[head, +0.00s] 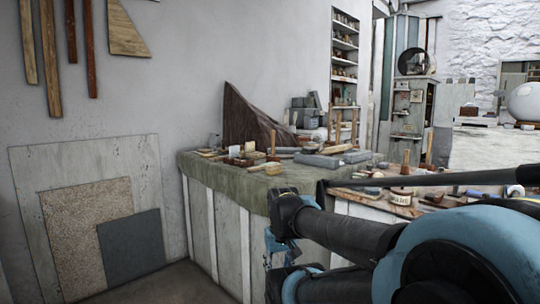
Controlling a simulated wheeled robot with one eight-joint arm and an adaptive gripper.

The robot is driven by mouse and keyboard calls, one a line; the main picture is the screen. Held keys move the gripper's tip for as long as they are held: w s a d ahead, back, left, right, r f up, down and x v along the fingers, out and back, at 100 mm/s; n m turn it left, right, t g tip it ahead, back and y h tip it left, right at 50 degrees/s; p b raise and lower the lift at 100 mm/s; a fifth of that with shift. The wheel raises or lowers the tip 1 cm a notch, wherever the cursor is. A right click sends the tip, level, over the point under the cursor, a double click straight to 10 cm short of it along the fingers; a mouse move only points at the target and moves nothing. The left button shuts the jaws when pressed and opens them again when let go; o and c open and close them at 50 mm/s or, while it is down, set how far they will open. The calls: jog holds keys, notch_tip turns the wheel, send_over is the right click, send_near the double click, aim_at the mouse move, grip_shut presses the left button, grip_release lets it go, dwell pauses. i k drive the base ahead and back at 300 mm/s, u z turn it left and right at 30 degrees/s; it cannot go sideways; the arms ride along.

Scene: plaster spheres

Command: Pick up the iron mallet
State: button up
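I cannot tell for sure which object is the iron mallet. On the green-covered bench (225,172), a short tool with an upright wooden handle (273,141) stands near the front edge. Grey blocks and a lying wooden handle (337,149) are to its right. On the lower bench to the right, another upright wooden handle (405,158) rises among small tools. The heads of these tools are too small to identify. My blue and black arm fills the lower right, in front of the benches. My gripper's fingers do not show, and nothing held is visible.
A dark brown wedge-shaped piece (247,118) stands at the back of the green bench. Boards (90,205) lean on the left wall. A large white sphere (524,102) is at far right. Bare floor (165,284) shows at lower left.

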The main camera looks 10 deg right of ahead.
aim_at(272, 158)
jog(key=u, duration=0.05)
jog(key=i, duration=0.75)
jog(key=z, duration=2.9)
jog(key=k, duration=0.15)
jog(key=z, duration=0.1)
